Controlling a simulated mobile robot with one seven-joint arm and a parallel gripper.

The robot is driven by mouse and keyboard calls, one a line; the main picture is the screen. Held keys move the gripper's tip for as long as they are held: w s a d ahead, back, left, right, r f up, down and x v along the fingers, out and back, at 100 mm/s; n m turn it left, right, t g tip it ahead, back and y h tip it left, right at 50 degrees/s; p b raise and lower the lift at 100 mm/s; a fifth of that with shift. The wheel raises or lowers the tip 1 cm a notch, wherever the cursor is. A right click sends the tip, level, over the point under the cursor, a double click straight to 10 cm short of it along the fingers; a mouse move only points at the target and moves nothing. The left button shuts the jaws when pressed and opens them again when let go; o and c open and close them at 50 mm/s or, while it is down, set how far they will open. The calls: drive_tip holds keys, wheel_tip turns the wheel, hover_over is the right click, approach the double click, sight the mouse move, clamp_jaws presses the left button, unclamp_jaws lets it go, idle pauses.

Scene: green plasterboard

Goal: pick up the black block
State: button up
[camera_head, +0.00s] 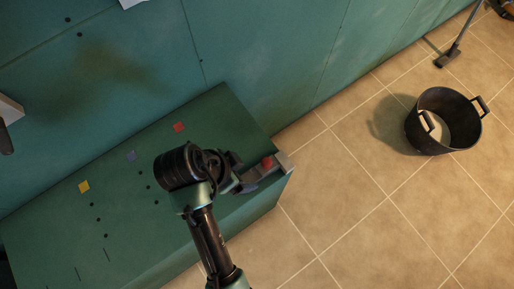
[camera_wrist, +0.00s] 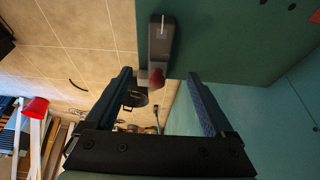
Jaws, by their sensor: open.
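A dark grey block (camera_wrist: 161,40) with a pale stripe lies at the edge of the green bench in the wrist view; it is the nearest thing to a black block that I can make out. A small red piece (camera_wrist: 157,78) is at its near end; I cannot tell whether they are joined. In the head view the red piece (camera_head: 267,162) shows at the bench's right end, beside a grey shape. My gripper (camera_wrist: 160,76) is open, its two fingers on either side of the red piece in the picture, holding nothing. It also shows in the head view (camera_head: 246,173).
The green bench (camera_head: 225,110) stands along the green wall (camera_head: 260,50). Red (camera_head: 179,127), blue-grey (camera_head: 131,156) and yellow (camera_head: 84,187) squares and several dark dots are on its top. A black bucket (camera_head: 424,140) stands on the tiled floor (camera_head: 340,200), which has free room.

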sight(257, 173)
drive_tip(key=x, duration=0.9)
drive_tip(key=shift+w+d+f+p, duration=0.1)
drive_tip(key=shift+d+p, duration=0.15)
drive_tip(key=shift+p, duration=0.05)
clamp_jaws()
